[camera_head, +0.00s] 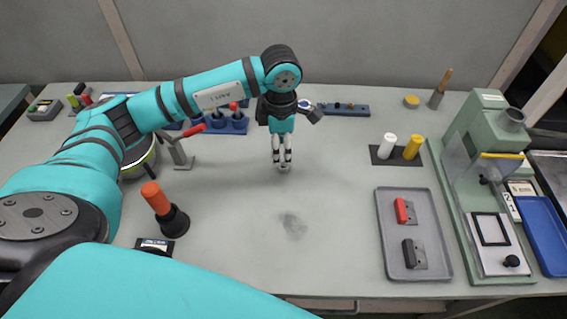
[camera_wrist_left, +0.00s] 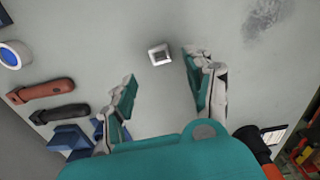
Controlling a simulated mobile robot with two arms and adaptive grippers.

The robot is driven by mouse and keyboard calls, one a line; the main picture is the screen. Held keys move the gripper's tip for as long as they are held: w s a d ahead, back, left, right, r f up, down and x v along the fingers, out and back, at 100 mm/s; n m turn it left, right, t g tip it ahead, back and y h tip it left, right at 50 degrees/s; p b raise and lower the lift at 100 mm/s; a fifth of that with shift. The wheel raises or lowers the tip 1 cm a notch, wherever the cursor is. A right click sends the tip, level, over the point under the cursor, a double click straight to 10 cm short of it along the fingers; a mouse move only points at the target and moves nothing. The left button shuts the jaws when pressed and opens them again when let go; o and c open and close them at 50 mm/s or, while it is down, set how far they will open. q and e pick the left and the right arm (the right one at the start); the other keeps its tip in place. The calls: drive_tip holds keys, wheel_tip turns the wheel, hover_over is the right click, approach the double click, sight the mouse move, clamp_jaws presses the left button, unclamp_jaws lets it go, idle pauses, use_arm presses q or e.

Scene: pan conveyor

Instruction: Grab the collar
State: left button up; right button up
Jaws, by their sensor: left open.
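The collar (camera_wrist_left: 160,54) is a small square metal ring with a dark opening, lying flat on the grey table top. In the head view it shows small (camera_head: 284,169), just under my left fingertips and partly hidden by them. My left gripper (camera_head: 282,160) points straight down with its fingers apart. In the left wrist view my left gripper (camera_wrist_left: 162,70) is open and empty, and the collar lies between and a little beyond the fingertips. I cannot tell the exact height of the fingertips above the table. My right gripper is not in view.
An orange-handled tool (camera_head: 156,198) stands at front left. A red-handled clamp (camera_head: 181,153) and blue tool racks (camera_head: 226,125) are behind. A grey tray (camera_head: 392,262) with red and black blocks and a green press (camera_head: 462,170) stand right. The table around the collar is clear.

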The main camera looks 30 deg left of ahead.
use_arm(q)
drive_tip(key=shift+f, duration=0.45)
drive_tip(key=f, duration=0.1)
drive_tip(key=f+p, duration=0.1)
drive_tip(key=f, duration=0.1)
drive_tip(key=shift+d+f, duration=0.25)
drive_tip(key=shift+f, duration=0.1)
drive_tip(key=shift+f+p, duration=0.3)
drive_tip(key=shift+f, duration=0.2)
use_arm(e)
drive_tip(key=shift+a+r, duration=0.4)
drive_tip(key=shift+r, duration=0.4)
use_arm(q)
drive_tip(key=c, duration=0.9)
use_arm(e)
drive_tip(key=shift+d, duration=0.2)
